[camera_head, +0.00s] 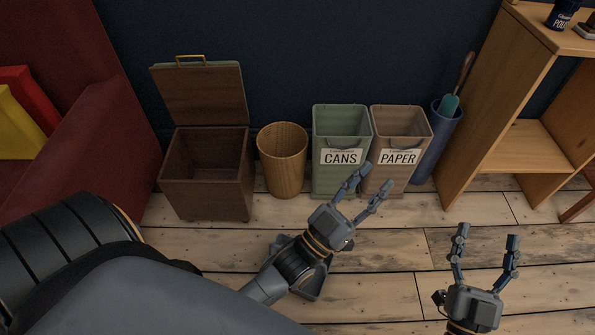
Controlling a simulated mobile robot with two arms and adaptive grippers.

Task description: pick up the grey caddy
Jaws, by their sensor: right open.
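What looks like the grey caddy (314,284) is on the wooden floor in the lower middle of the head view. My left wrist covers most of it, so only its dark grey edges show on either side. My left gripper (372,182) reaches in from the left above it, fingers spread and empty. Its fingertips point up and right, overlapping the front of the bins in the picture. My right gripper (487,238) is at the lower right, open and empty, over bare floor and apart from the caddy.
Along the dark wall stand an open wooden box (208,190), a wicker basket (283,160), a green CANS bin (340,180), a brown PAPER bin (400,125) and a blue cylinder (436,150). A wooden shelf (495,110) stands right. Floor (385,290) is clear between the grippers.

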